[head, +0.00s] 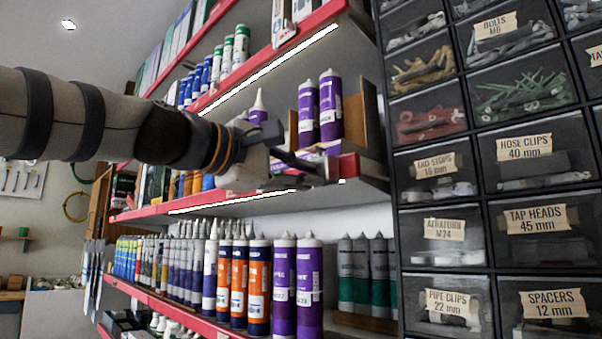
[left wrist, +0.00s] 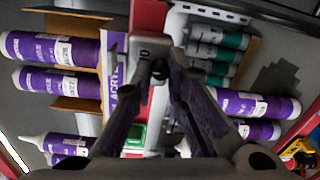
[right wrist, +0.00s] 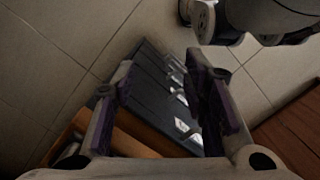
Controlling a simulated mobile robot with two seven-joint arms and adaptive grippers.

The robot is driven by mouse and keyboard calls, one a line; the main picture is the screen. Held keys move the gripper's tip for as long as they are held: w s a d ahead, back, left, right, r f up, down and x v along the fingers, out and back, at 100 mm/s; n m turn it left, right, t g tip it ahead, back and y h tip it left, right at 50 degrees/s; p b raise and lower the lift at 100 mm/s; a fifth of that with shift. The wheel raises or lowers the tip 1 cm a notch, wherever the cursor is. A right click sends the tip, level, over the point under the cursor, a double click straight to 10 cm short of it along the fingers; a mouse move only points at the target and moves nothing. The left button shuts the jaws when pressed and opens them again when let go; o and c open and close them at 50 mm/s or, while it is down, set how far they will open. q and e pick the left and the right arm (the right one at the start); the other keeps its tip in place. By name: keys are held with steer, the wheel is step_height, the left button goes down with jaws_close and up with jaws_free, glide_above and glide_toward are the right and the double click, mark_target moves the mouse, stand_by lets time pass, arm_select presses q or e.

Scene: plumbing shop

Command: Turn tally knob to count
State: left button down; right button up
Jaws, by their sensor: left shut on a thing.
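My left gripper (head: 322,168) is at the red front edge of the middle shelf, beside a box labelled in purple. In the left wrist view its fingertips (left wrist: 160,72) are close together on a small dark piece, which I take to be the tally knob. A small grey tally housing (left wrist: 150,48) with faint marks sits on the red edge just past the fingertips. The fingers hide most of the knob, and I cannot read its setting. My right gripper (right wrist: 158,85) is open and empty, with its fingers wide apart, in the right wrist view.
Purple cartridges (head: 330,105) stand on the middle shelf (head: 150,211) close to my left gripper. Rows of tubes fill the shelf below. A cabinet of labelled dark drawers (head: 440,180) stands at the right. Below my right gripper are a dark panelled unit (right wrist: 160,90) and tiled floor.

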arm_select(q)
steer(key=shift+f, duration=0.1)
steer(key=c, duration=1.6)
jaws_free()
steer(key=shift+o, duration=0.2)
steer(key=v, duration=0.7)
steer(key=shift+s+a, duration=0.2)
steer(key=shift+a, duration=0.05)
